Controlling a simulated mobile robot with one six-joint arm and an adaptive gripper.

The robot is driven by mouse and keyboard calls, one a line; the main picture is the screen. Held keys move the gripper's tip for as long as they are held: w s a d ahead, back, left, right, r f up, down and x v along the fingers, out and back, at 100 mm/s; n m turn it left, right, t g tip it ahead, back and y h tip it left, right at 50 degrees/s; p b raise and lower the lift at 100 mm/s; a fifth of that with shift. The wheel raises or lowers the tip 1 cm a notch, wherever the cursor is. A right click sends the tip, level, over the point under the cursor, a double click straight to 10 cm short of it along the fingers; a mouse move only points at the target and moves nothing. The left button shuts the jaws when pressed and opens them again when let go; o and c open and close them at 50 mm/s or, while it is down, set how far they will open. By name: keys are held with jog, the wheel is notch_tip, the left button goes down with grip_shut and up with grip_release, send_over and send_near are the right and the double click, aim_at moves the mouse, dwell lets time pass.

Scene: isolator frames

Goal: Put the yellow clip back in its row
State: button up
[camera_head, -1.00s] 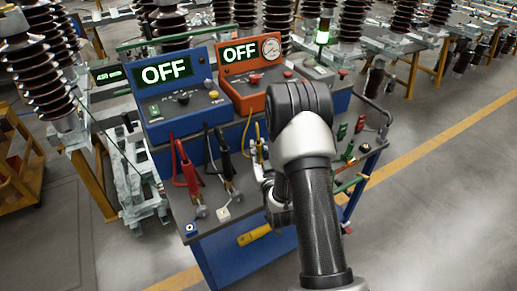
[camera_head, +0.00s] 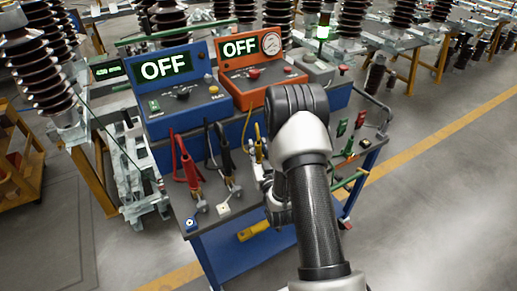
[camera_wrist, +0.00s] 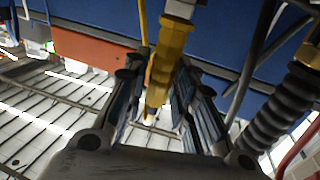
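The yellow clip (camera_head: 259,151) stands roughly upright on the bench top, at the right of the red and black clips, with a yellow cable rising behind it. My gripper (camera_head: 262,178) is low beside it, partly hidden by my arm. In the wrist view the yellow clip (camera_wrist: 166,62) reaches down between the two dark fingers of my gripper (camera_wrist: 160,92). A gap shows between the left finger and the clip, so the fingers look open around it. Contact on the right side is unclear.
The red clips (camera_head: 187,165) and black clips (camera_head: 226,163) stand close on the left. A blue OFF box (camera_head: 182,103) and an orange OFF box (camera_head: 262,80) stand behind. Small red and green clips (camera_head: 350,130) sit at the bench's right. Open floor lies right of the bench.

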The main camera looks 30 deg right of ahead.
jog(key=shift+o, duration=1.4)
jog(key=shift+f, duration=0.1)
jog(key=v, duration=0.7)
jog(key=shift+s, duration=0.25)
